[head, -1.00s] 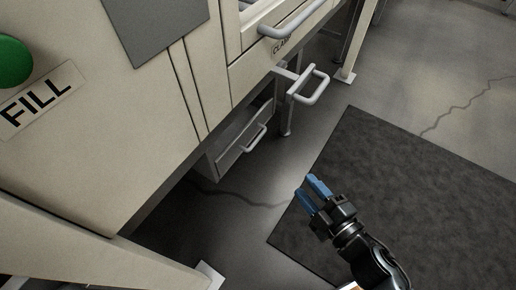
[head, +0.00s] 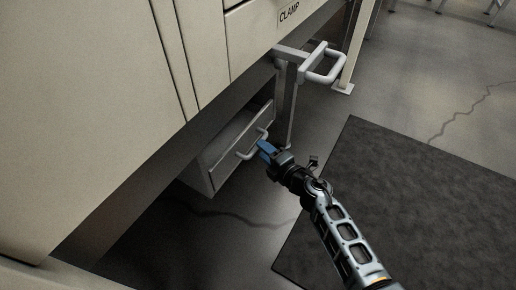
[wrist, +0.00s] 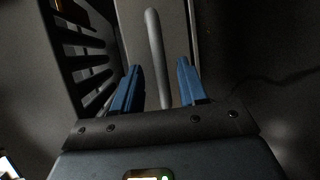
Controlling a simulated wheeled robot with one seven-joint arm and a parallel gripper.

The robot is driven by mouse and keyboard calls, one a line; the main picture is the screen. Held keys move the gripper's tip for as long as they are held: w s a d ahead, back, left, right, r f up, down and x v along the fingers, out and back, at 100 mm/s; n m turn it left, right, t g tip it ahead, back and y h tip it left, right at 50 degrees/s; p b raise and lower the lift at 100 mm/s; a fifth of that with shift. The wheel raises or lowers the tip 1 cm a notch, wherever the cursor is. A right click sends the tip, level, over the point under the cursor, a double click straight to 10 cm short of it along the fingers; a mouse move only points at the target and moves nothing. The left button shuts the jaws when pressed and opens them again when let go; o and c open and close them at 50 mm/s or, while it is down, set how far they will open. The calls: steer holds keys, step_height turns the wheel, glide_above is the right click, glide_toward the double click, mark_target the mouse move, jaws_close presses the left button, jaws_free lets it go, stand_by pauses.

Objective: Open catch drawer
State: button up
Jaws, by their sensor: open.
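The catch drawer (head: 232,160) is a grey box low under the cream machine, with a pale bar handle (head: 246,153) on its front. My gripper (head: 265,148) is at the right end of that handle in the head view. In the wrist view, my two blue fingers (wrist: 158,88) are apart, and the handle bar (wrist: 155,55) runs lengthwise into the space between them. Whether the fingers touch the bar I cannot tell. The drawer's front stands under the machine's lower edge; how far it is pulled out is unclear.
The panel marked CLAMP (head: 270,25) is above. A machine leg (head: 353,55) stands behind. A dark mat (head: 420,200) lies on open floor at right.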

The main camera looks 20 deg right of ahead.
steer(key=shift+b+x, duration=0.6)
steer(key=shift+x, duration=1.45)
steer(key=shift+c, duration=0.2)
jaws_close()
